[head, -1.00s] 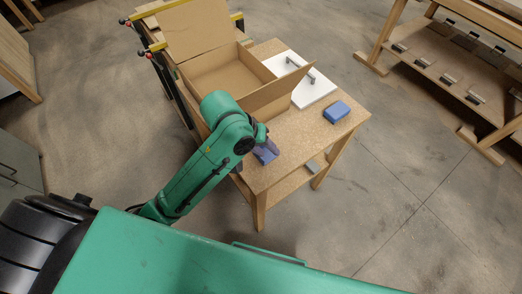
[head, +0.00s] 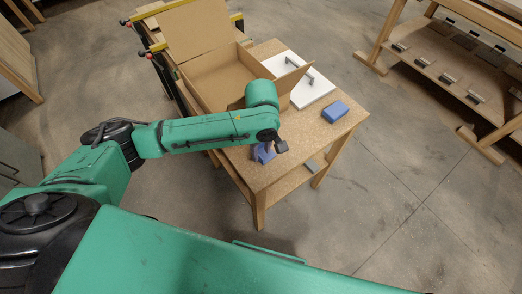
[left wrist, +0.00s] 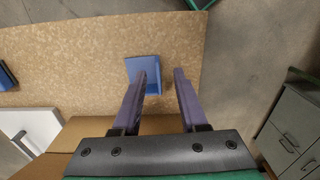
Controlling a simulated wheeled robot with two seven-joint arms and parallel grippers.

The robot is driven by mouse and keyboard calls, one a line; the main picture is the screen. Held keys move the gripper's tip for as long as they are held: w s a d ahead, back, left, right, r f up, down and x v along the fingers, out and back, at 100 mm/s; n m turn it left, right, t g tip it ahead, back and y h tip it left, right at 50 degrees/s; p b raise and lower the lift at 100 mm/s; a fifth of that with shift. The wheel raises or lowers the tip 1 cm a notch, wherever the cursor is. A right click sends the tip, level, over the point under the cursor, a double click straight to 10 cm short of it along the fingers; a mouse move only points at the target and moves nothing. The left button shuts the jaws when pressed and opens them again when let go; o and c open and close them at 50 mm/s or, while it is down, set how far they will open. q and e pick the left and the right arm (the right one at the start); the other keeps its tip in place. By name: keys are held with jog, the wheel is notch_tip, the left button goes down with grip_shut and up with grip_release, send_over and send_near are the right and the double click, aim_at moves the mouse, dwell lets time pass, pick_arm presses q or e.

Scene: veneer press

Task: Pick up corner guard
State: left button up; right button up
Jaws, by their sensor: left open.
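A blue corner guard (head: 261,154) lies near the front edge of the speckled table (head: 290,140), partly hidden by my left gripper (head: 270,150). In the left wrist view the guard (left wrist: 143,69) shows beyond and beside the left-hand fingertip, which covers part of it. I cannot tell whether a finger touches the guard. A second blue piece (head: 335,111) lies at the table's right side, clear of the gripper. My right gripper is not in view.
An open cardboard box (head: 222,80) stands behind the gripper, flaps raised. A white panel (head: 309,92) with a dark handle lies beside it. Clamps with yellow bars (head: 155,47) are at the back left. A wooden rack (head: 460,70) stands at the right, with clear floor between.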

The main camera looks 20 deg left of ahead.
pick_arm(q)
jog(key=f, duration=0.4)
jog(key=shift+w+f+p, duration=0.2)
jog(key=shift+f+p, duration=0.1)
jog(key=shift+f, duration=0.05)
grip_shut()
